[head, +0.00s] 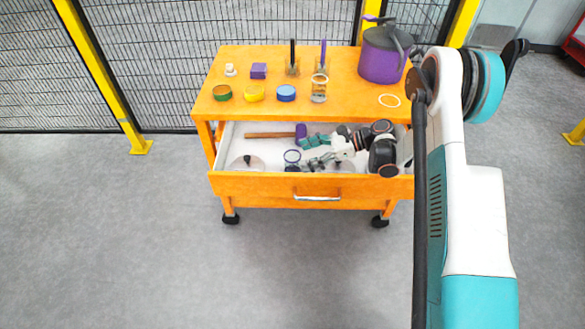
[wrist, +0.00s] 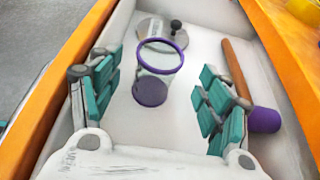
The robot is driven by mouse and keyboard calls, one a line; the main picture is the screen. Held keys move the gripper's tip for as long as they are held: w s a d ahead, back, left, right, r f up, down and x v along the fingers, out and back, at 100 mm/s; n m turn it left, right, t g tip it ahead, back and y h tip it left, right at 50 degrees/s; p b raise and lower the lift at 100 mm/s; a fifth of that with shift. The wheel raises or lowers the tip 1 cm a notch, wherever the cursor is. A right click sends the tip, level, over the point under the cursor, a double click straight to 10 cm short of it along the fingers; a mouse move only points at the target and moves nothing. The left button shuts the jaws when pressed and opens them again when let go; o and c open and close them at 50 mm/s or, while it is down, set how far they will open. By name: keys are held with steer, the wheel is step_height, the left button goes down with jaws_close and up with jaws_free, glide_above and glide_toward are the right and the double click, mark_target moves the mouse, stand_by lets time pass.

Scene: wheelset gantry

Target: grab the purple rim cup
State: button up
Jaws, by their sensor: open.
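The purple rim cup (head: 292,157) is a clear cup with a purple rim and purple base, inside the open drawer of the orange cart. In the wrist view the cup (wrist: 157,70) stands on the white drawer floor. My gripper (head: 320,151) is inside the drawer, to the right of the cup in the head view. In the wrist view my gripper (wrist: 157,92) is open, with teal pads on either side and the cup lying ahead between them, apart from both. Nothing is held.
A mallet (wrist: 238,85) with a purple head lies right of the gripper, close to the right finger. A metal lid (wrist: 165,32) with a dark knob lies behind the cup. The drawer's walls (head: 310,183) surround them. Jars and a purple kettle (head: 382,58) stand on the cart top.

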mark_target(292, 164)
steer(key=shift+f+b+x, duration=0.15)
steer(key=shift+b+x, duration=0.55)
steer(key=shift+x, duration=0.7)
steer(key=shift+f+b+x, duration=0.1)
steer(key=shift+b+x, duration=0.55)
steer(key=shift+x, duration=0.75)
steer(key=shift+s+d+r, duration=0.1)
steer(key=shift+d, duration=0.1)
steer(key=c, duration=1.1)
